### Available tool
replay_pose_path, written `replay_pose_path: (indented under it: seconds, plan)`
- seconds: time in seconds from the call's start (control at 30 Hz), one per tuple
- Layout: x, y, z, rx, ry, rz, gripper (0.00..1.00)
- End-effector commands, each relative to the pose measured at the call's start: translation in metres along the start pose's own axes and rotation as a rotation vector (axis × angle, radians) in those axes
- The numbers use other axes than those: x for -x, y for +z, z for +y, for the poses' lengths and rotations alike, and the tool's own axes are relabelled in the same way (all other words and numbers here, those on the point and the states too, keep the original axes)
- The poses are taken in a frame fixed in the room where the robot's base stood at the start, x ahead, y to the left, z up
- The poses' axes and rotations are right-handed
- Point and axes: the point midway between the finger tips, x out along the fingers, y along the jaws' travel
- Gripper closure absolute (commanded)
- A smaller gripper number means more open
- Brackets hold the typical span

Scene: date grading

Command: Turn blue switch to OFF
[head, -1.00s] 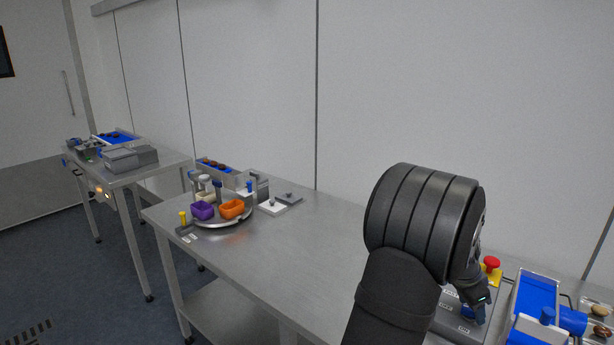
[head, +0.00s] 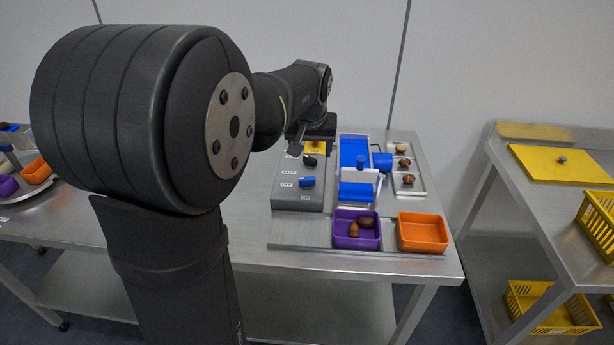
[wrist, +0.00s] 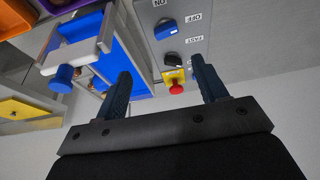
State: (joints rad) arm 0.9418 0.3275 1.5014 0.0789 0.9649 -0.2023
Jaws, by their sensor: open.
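The blue switch (head: 307,182) is a knob on the grey control box (head: 284,203), nearest the box's front. In the wrist view the blue switch (wrist: 166,30) lies beyond my fingertips, between labels reading ON and OFF; I cannot tell which one it points to. My gripper (wrist: 161,68) is open and empty, with its two fingers spread on either side of the red button (wrist: 176,89) in the picture. It is apart from the blue switch. In the head view it hangs over the far end of the box, partly hidden by my arm.
A black switch (wrist: 172,59) sits between the blue switch and the red button's yellow plate. A blue conveyor (head: 354,178) stands close to the right of the box. Purple (head: 342,240) and orange (head: 423,245) bins are in front. A tray with dates (head: 415,188) is behind right.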

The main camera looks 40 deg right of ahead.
Motion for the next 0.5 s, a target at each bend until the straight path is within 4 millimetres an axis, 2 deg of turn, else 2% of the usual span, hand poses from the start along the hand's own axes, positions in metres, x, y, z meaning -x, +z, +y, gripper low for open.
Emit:
replay_pose_path:
  seconds: [0.1,0.27,0.37,0.5]
  plan:
    - [0.019,0.001,0.0,0.094,-0.034,0.023,0.35]
    - [0.027,0.002,-0.001,0.155,-0.055,0.036,0.35]
    - [0.02,0.002,-0.002,0.161,-0.058,0.036,0.35]
    - [-0.003,0.002,-0.004,0.16,-0.058,0.033,0.35]
